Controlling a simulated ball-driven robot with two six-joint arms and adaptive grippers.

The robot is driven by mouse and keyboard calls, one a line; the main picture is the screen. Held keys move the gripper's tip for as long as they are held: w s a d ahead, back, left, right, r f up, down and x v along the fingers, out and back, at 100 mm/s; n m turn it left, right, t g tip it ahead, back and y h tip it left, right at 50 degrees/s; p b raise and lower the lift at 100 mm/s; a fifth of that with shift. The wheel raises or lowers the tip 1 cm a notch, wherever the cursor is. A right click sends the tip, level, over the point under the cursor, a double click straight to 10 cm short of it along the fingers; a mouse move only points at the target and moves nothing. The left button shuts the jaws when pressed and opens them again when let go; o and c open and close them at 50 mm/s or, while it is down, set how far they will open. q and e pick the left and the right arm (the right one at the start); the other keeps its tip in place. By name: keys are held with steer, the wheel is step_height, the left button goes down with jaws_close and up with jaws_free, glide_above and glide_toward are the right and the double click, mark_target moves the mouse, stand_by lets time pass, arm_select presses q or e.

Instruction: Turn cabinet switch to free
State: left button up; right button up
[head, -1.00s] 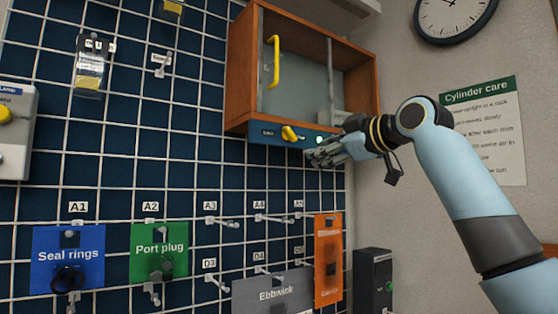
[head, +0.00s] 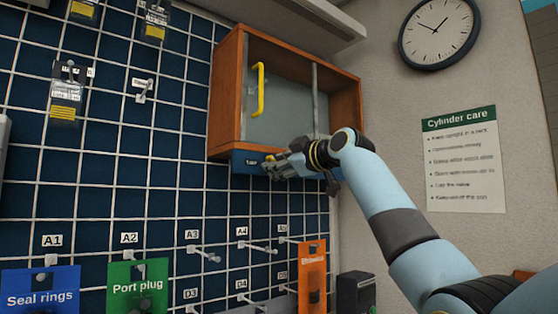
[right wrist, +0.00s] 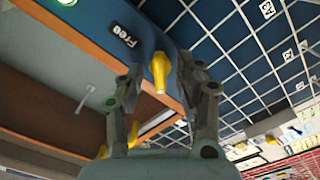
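The cabinet (head: 225,95) is a wooden box with a pane and a yellow upright handle (head: 260,90). A blue panel (head: 238,162) runs along its lower edge and carries the yellow switch. In the head view my right gripper (head: 280,166) is at this panel and covers most of the switch. In the right wrist view the yellow switch knob (right wrist: 160,72) sits between the two open fingers, with visible space on both sides. A label reading "Free" (right wrist: 123,36) is on the panel near the knob. My left gripper is not in view.
A wire grid wall (head: 140,200) with hooks, labels and hanging packs fills the left. Port plug (head: 138,285) and orange (head: 312,270) packs hang low. A shelf or hood (head: 290,15) overhangs the cabinet. A clock (head: 438,30) and poster (head: 463,160) are on the right wall.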

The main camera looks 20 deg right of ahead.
jaws_close()
stand_by(0.5)
steer(key=shift+a+m+p, duration=0.15)
steer(key=shift+m+p, duration=2.45)
steer(key=shift+m, duration=6.4)
